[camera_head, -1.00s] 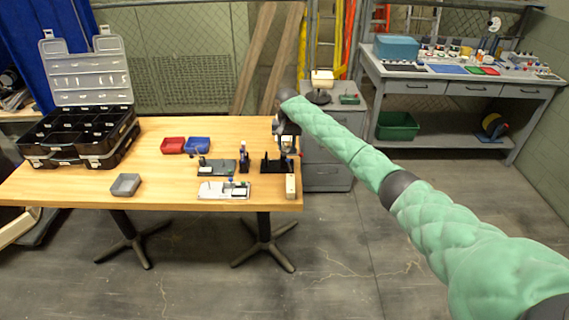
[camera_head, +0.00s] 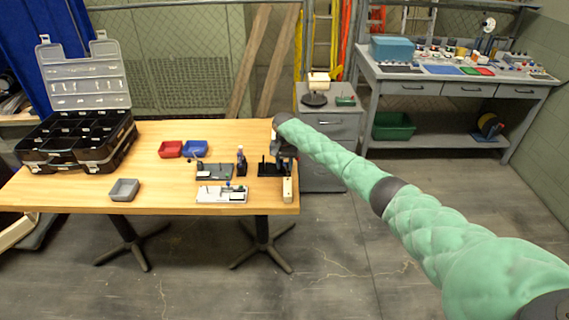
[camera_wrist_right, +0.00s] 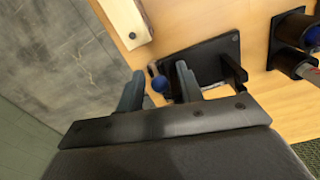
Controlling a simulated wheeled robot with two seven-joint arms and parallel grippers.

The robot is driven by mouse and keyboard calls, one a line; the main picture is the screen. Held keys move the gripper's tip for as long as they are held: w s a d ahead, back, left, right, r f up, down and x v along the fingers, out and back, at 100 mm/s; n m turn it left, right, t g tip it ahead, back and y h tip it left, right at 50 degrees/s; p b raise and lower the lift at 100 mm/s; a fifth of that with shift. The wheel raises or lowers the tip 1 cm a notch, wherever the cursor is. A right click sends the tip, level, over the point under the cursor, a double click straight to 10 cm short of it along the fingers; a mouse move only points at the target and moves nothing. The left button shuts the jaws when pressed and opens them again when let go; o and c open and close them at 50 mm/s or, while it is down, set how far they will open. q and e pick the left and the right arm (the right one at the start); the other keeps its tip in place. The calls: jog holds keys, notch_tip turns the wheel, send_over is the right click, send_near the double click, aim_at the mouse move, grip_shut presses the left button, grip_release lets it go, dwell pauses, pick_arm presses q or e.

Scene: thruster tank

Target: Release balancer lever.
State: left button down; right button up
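A black stand (camera_head: 266,170), which I take to be the balancer, is at the right end of the wooden table. My right gripper (camera_head: 283,160) is above and beside the stand. In the wrist view its two fingers (camera_wrist_right: 159,90) are open, with the blue knob showing between them; I cannot tell whether they touch it. My left gripper is not in view.
A cream block (camera_head: 287,190) stands at the table's right edge, close to the gripper. Left of the stand are a dark bottle-like item (camera_head: 241,162), a grey fixture (camera_head: 214,172) and a white tray (camera_head: 220,195). Red (camera_head: 171,149) and blue bins (camera_head: 196,147) sit farther back.

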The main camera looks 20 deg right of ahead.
jog(key=shift+f, duration=0.15)
grip_shut()
jog(key=shift+s+d+y, duration=0.15)
jog(key=shift+d+y, duration=0.05)
jog(key=shift+y, duration=0.2)
jog(key=shift+d+p, duration=0.15)
jog(key=shift+p, duration=0.25)
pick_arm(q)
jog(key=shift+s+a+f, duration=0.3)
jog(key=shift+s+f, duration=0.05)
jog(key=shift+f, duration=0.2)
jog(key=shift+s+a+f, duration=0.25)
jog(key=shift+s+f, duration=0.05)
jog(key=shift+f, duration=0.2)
pick_arm(e)
jog(key=shift+d+t+y, duration=0.25)
jog(key=shift+t+y, duration=0.15)
jog(key=shift+y, duration=0.5)
